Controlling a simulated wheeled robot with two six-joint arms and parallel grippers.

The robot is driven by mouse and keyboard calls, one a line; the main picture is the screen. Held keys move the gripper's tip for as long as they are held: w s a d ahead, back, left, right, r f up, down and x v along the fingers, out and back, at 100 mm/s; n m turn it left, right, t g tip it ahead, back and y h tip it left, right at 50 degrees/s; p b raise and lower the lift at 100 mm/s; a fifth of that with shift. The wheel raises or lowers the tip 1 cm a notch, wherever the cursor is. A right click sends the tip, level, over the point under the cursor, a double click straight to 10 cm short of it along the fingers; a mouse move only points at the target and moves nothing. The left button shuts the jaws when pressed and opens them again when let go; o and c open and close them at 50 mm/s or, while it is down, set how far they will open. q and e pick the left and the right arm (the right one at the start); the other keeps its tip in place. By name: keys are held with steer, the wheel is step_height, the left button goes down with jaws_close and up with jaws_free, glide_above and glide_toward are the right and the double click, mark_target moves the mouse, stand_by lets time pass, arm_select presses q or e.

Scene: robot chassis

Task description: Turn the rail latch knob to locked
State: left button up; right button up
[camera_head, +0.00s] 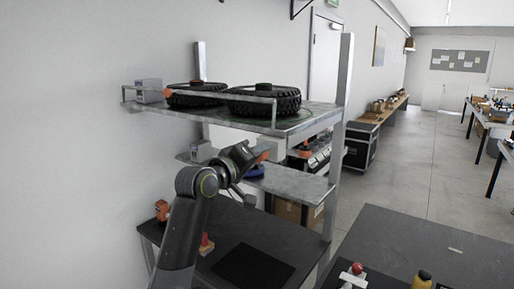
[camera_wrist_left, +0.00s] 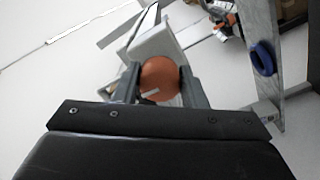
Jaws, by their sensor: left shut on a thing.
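The orange round latch knob (camera_wrist_left: 160,76) shows in the left wrist view, with a short pale mark on its face that lies nearly level in the picture. It sits in front of a pale grey block (camera_wrist_left: 153,42). My left gripper (camera_wrist_left: 159,84) has one finger on each side of the knob and is shut on it. In the head view my left gripper (camera_head: 246,158) is at the middle shelf (camera_head: 290,183) of the metal rack and hides most of what it holds. My right gripper is not in view. I cannot read any lock marking.
The upper shelf (camera_head: 310,122) holds two black wheels (camera_head: 264,98) behind a rail, close above my left arm. A blue ring (camera_wrist_left: 262,57) lies near the gripper. A dark table (camera_head: 420,235) stands at the right, with open floor beyond.

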arm_select(q)
steer(key=shift+n, duration=0.3)
stand_by(0.4)
steer(key=o, duration=1)
steer(key=shift+a, duration=0.1)
steer(key=shift+b+v, duration=2.55)
steer(key=shift+v, duration=6.1)
